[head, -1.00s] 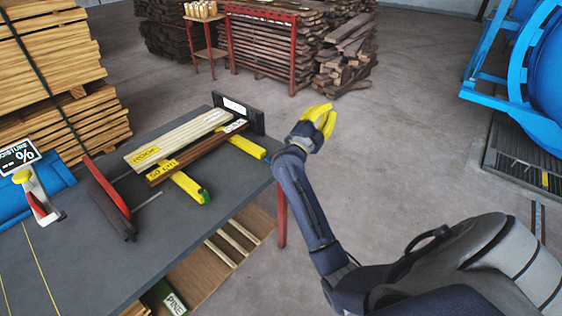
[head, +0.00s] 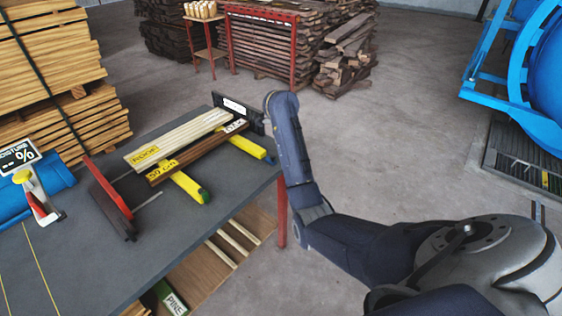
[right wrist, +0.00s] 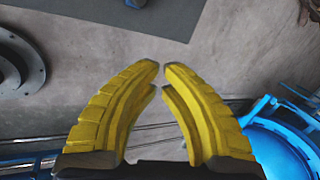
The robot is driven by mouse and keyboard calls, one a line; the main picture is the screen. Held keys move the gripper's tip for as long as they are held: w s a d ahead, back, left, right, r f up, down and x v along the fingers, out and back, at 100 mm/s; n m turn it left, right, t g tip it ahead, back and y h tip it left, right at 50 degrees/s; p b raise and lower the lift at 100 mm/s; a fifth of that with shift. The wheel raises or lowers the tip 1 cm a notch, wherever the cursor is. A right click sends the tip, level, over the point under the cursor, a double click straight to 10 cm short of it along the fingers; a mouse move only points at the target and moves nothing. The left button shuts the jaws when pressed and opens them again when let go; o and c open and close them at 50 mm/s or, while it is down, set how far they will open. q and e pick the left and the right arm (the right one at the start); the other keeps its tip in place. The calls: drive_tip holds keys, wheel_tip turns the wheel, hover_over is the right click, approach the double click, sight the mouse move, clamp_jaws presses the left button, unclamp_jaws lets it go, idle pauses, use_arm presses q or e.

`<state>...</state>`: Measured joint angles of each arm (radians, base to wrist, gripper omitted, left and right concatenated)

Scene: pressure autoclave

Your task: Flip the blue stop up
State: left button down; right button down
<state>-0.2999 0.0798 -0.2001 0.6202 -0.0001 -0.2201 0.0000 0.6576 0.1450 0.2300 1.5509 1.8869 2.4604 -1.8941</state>
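On the grey bench, a yellow bar with a dark blue tip (head: 268,158) lies near the right edge. It looks like the blue stop and lies flat. A similar yellow bar with a green tip (head: 204,195) lies nearer. My right arm rises beside the bench's right edge in the head view, close to the blue tip. Its gripper is hidden there. In the right wrist view my right gripper (right wrist: 161,76) is open and empty, its yellow fingertips apart over floor. My left gripper is not in view.
A pale board (head: 180,138) and a brown board (head: 192,160) lie across the bench before a black end plate (head: 225,105). A red-topped fence (head: 107,187) stands left. A blue vessel (head: 541,75) is at far right. The floor between is clear.

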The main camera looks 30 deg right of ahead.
drive_tip(key=a, duration=0.1)
drive_tip(key=w+a+y, duration=0.1)
drive_tip(key=a+y, duration=0.1)
drive_tip(key=shift+w+a+r, duration=0.15)
drive_tip(key=shift+r, duration=0.1)
drive_tip(key=shift+x, duration=5.05)
drive_tip(key=shift+w+r, duration=0.1)
drive_tip(key=shift+r, duration=0.05)
drive_tip(key=shift+r, duration=0.15)
